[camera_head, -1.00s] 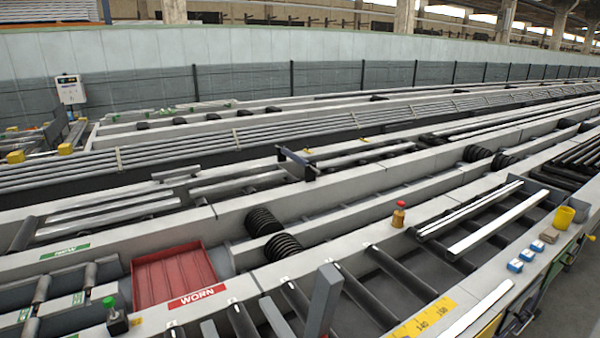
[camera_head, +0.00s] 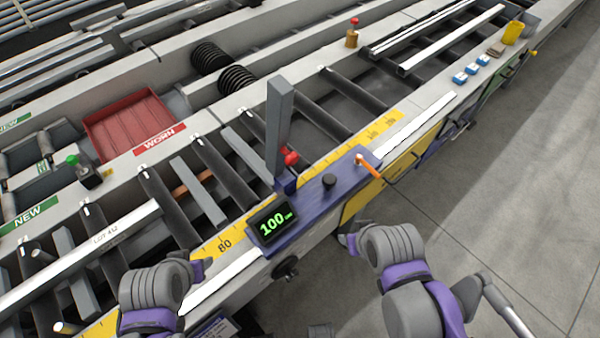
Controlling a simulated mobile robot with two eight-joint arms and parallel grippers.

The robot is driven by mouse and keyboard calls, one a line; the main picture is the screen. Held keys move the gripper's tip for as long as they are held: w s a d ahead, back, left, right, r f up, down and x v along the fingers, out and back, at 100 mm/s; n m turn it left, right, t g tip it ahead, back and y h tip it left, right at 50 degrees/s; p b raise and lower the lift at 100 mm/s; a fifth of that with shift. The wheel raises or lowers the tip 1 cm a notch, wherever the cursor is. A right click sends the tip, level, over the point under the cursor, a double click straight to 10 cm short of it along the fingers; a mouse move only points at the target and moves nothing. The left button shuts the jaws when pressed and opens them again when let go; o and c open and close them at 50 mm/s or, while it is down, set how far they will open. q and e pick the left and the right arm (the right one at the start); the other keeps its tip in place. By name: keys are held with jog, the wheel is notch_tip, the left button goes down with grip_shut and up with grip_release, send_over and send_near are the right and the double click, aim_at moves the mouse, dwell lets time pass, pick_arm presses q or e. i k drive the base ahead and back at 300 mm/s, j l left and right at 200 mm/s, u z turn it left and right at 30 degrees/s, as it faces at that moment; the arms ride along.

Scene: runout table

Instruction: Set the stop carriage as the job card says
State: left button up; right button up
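The stop carriage (camera_head: 318,207) is a blue-purple block on the yellow scale (camera_head: 388,127) along the table's front rail. Its display (camera_head: 272,221) reads 100 in green. A grey upright stop plate (camera_head: 279,125) stands at its back, with a red knob (camera_head: 291,158) beside it. A black knob (camera_head: 329,181) and an orange lever (camera_head: 368,161) sit on the carriage. My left gripper (camera_head: 204,266) is left of the display, by the rail. My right gripper (camera_head: 350,243) is in front of the carriage, apart from the lever. Their finger gaps do not show clearly. No readable job card shows.
A bar marked LOT (camera_head: 105,238) lies across the rollers at left. A red WORN tray (camera_head: 130,125) and a green-topped button box (camera_head: 84,170) lie beyond. Blue blocks (camera_head: 471,70) and a yellow cup (camera_head: 513,33) stand along the far right edge. The floor at right is clear.

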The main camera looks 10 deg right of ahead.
aim_at(275, 226)
jog(key=k+j+u, duration=0.5)
jog(key=k+j, duration=0.3)
